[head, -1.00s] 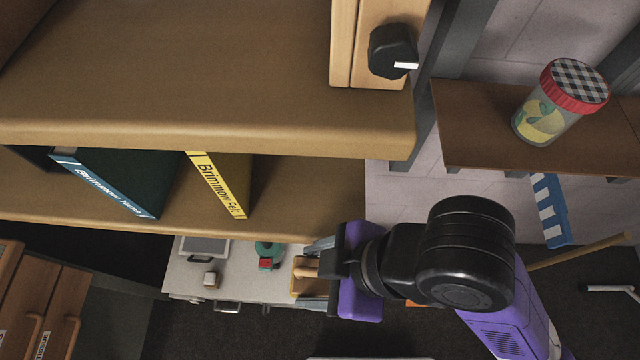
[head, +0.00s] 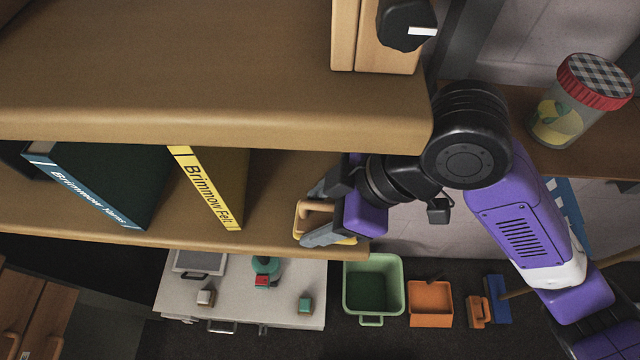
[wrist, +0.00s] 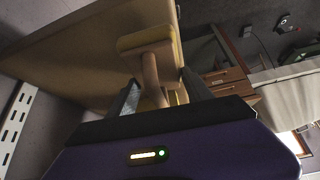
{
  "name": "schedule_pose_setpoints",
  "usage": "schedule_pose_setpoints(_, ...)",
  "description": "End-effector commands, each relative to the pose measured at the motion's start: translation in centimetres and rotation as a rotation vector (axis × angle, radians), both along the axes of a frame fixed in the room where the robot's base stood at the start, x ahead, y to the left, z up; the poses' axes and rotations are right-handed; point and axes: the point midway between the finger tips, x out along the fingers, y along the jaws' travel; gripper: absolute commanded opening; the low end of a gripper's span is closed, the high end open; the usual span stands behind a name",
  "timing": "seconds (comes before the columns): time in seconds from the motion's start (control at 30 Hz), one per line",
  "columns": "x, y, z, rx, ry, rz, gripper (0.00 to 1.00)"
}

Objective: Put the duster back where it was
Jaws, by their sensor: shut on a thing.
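The duster (head: 312,208), a pale wooden handle on a block with a yellow edge, is between the fingers of my gripper (head: 318,214). My gripper is shut on its handle. In the head view they are at the right end of the lower wooden shelf (head: 270,215), right of the yellow book. In the wrist view the duster's handle (wrist: 150,78) runs between the fingers, with its broad block (wrist: 145,40) beyond them, in front of the shelf board. I cannot tell whether the duster touches the shelf.
A teal-spined book (head: 85,190) and a yellow "Brimmow Felt" book (head: 208,188) stand on the lower shelf. The thick upper board (head: 220,125) hangs close above my gripper. A jar (head: 575,100) stands on the right shelf. A green bin (head: 373,260) and orange bin (head: 430,305) are below.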

Motion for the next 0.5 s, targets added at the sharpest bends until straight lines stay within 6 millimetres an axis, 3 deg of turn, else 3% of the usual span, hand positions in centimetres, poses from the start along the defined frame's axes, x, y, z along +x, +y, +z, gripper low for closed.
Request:
schedule_pose_setpoints(0.23, 2.1, -0.1, 0.0, -0.001, 0.0, -0.001, 0.15)
schedule_pose_setpoints(0.4, 4.9, -0.2, 0.0, -0.002, 0.001, -0.001, 0.15)
schedule_pose_setpoints(0.5, 4.6, -0.1, -1.5, 0.0, 0.0, 0.0, 0.15)
